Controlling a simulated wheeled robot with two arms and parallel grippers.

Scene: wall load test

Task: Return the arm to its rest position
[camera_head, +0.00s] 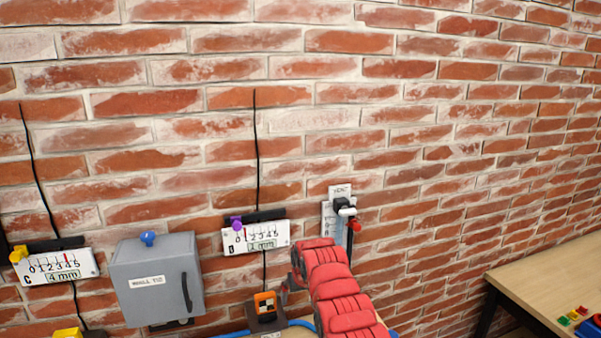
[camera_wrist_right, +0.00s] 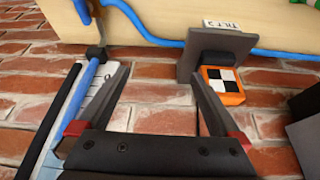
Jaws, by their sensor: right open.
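My right arm (camera_head: 340,285) is red and reaches up from the bottom of the head view toward the brick wall. Its gripper (camera_head: 284,292) is mostly hidden behind the arm, close to an orange block with a checkered target. In the right wrist view the two fingers of my right gripper (camera_wrist_right: 158,80) are spread apart with only brick wall between them. The orange target block (camera_wrist_right: 222,84) sits to the right of the fingers, on a dark bracket. My left gripper does not show in either view.
A grey box (camera_head: 158,282) with a blue knob hangs on the wall. White scale plates (camera_head: 256,237) (camera_head: 55,268) sit beside it. A grey gauge (camera_head: 333,222) with a red knob is behind my arm. A wooden table (camera_head: 550,283) holds small coloured blocks at the right. A blue hose (camera_wrist_right: 150,35) runs along a wooden board.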

